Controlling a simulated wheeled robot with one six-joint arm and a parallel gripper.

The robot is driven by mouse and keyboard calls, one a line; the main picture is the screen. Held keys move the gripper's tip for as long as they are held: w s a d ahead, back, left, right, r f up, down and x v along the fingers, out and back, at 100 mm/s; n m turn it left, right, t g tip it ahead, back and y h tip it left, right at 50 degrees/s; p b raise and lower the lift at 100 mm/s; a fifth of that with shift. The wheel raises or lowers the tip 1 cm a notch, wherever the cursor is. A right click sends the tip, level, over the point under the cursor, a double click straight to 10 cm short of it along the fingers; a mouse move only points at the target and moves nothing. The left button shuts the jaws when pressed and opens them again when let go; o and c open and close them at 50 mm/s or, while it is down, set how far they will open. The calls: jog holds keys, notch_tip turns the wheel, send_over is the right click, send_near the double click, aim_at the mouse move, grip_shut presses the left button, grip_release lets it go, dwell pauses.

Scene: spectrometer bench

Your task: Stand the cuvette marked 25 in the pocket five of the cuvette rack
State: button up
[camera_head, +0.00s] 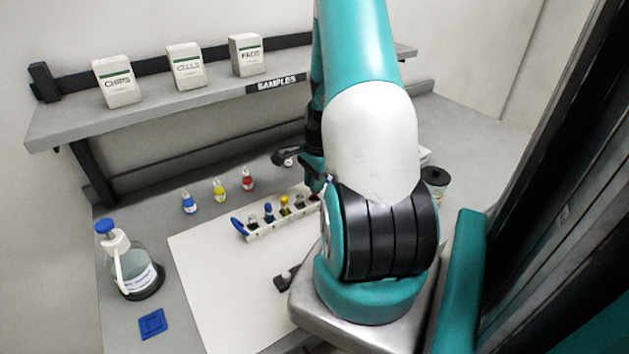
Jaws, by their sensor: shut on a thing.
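The white cuvette rack (262,235) lies slantwise on the white mat, with a blue piece at its left end. Several small cuvettes with dark, blue and yellow tops stand in it. My gripper (315,188) is at the right end of the rack, partly hidden behind my arm. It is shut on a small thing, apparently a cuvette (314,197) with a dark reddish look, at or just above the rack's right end. I cannot tell whether it is inside a pocket. No number 25 is readable, and my arm hides the area to the right.
Blue (189,203), yellow (219,190) and red (248,180) dropper bottles stand behind the rack. A wash bottle (138,275) and blue square (152,323) are left. A black-lidded jar (435,178) stands right. The shelf (150,110) holds boxes. The mat's left part (215,285) is clear.

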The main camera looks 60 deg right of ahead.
jog(key=shift+f+b, duration=0.6)
jog(key=shift+f, duration=0.35)
jog(key=shift+f, duration=0.2)
dwell(0.4)
jog(key=o, duration=0.8)
jog(key=shift+r, duration=0.15)
notch_tip(320, 180, up, 17)
jog(key=s+d+b, duration=0.1)
jog(key=d+b, duration=0.1)
